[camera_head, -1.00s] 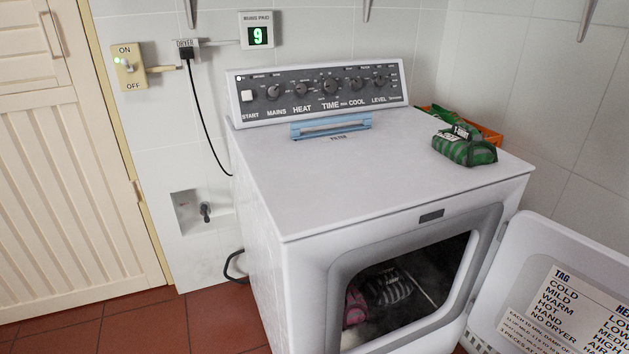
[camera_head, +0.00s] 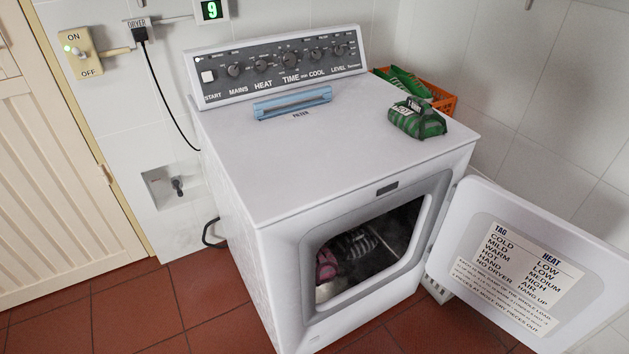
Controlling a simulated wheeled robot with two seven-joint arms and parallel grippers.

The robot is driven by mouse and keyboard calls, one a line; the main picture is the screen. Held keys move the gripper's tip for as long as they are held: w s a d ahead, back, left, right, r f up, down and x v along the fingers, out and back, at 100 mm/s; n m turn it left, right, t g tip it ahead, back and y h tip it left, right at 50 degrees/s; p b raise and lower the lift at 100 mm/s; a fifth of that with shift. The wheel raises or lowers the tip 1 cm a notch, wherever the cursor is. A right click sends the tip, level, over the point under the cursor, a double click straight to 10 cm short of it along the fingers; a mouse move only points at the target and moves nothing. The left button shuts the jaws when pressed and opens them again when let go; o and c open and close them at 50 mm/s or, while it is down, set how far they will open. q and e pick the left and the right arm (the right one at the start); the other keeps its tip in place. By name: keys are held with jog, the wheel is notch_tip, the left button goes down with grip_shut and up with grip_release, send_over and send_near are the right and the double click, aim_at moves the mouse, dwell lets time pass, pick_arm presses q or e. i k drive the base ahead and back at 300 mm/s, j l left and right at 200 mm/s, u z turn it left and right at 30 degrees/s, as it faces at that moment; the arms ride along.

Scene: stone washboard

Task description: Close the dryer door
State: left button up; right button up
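The white dryer (camera_head: 340,160) stands against the tiled wall in the head view. Its door (camera_head: 470,225) is open and swung out to the right, with its inner side and a printed label (camera_head: 520,275) facing me. The door opening shows a dark drum with a striped dark garment (camera_head: 357,243) and a pink item (camera_head: 326,265) inside. Neither of my grippers is in view.
A green striped bundle (camera_head: 418,120) sits on the dryer top at the right. An orange crate (camera_head: 441,102) with green cloth stands behind the dryer. A wall switch (camera_head: 80,52) and a cream door (camera_head: 50,180) are at left. Red floor tiles (camera_head: 130,310) in front are clear.

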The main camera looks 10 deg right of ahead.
aim_at(548, 282)
jog(key=l+z, duration=0.35)
jog(key=l, duration=1.75)
jog(key=i, duration=0.05)
